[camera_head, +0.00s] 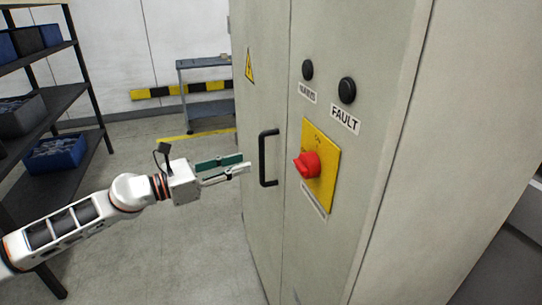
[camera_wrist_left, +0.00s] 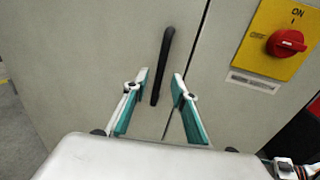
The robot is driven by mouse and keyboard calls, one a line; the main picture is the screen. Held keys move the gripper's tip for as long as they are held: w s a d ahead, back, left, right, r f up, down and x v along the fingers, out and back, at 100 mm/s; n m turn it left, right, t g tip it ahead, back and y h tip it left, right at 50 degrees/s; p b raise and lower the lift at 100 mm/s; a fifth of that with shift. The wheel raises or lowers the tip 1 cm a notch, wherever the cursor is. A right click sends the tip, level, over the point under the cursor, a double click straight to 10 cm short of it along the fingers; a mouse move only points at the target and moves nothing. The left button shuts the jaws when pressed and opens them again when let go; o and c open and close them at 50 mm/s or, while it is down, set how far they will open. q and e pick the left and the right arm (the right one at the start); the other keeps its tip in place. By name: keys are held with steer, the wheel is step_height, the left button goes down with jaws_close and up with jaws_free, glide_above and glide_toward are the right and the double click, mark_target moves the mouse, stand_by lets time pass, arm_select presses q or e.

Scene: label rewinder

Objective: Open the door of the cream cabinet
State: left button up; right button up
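The cream cabinet (camera_head: 385,150) fills the right half of the head view. Its door (camera_head: 262,75) is on the left and looks shut, with a seam on its right side. A black bar handle (camera_head: 268,158) stands upright on the door; it also shows in the left wrist view (camera_wrist_left: 162,66). My left gripper (camera_head: 246,163) is open in front of the door, just left of the handle in the head view. In the left wrist view the handle lies ahead, between the open fingers (camera_wrist_left: 162,83). I see no contact with it.
A red rotary switch (camera_head: 308,164) on a yellow plate sticks out right of the handle, below two black buttons (camera_head: 347,90). A dark shelf rack (camera_head: 60,110) with blue bins stands at the left. A grey cart (camera_head: 205,90) stands behind. The floor between is clear.

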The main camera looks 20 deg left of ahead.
arm_select(q)
steer(key=p+x, duration=0.2)
steer(key=x, duration=0.4)
steer(key=shift+w+d+r, duration=0.15)
steer(key=shift+w+d, duration=0.05)
steer(key=shift+d, duration=0.1)
steer(key=shift+w+d, duration=0.25)
steer(key=shift+c, duration=0.4)
jaws_close()
